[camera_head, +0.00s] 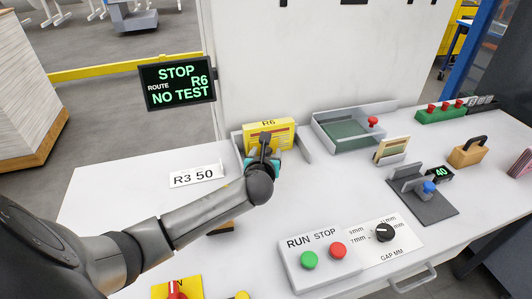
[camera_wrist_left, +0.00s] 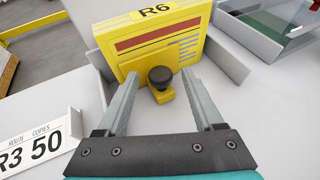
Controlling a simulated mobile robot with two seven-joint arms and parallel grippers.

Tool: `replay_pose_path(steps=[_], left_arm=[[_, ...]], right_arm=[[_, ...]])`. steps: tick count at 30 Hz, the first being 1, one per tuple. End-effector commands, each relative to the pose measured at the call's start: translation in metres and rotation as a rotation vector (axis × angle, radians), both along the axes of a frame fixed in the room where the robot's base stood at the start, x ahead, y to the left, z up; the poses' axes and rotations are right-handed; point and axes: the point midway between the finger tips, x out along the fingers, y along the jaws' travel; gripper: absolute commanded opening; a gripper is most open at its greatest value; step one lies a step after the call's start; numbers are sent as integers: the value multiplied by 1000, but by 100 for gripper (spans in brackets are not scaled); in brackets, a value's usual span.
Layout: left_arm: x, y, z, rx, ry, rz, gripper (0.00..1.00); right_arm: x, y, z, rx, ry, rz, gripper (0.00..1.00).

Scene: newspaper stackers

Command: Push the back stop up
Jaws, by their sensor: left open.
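My left gripper (camera_head: 264,155) reaches in over the table in the head view. In the left wrist view its two grey fingers (camera_wrist_left: 160,82) are open, one on each side of a round black knob (camera_wrist_left: 160,76). The knob sits on a small yellow block (camera_wrist_left: 163,95), possibly the back stop; no label confirms this. Behind it stands the yellow R6 bundle (camera_wrist_left: 155,35), also in the head view (camera_head: 268,130), between grey side walls (camera_wrist_left: 229,52). I cannot tell whether the fingers touch the knob. My right gripper is not in view.
A sign reading R3 50 (camera_head: 197,176) stands left of the bundle. A grey tray (camera_head: 330,141) lies to the right. A RUN STOP panel (camera_head: 318,262) and gap dial (camera_head: 384,232) are nearer. A hanging screen (camera_head: 177,83) reads STOP, R6, NO TEST.

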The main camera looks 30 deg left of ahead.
Motion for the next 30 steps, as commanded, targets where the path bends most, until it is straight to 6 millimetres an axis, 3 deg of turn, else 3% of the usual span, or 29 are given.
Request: replay_pose_path(steps=[8, 30], left_arm=[[-12, -7, 6, 0, 1, -4, 69], [-117, -60, 55, 0, 2, -1, 69]], right_arm=[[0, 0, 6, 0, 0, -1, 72], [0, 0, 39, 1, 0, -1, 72]])
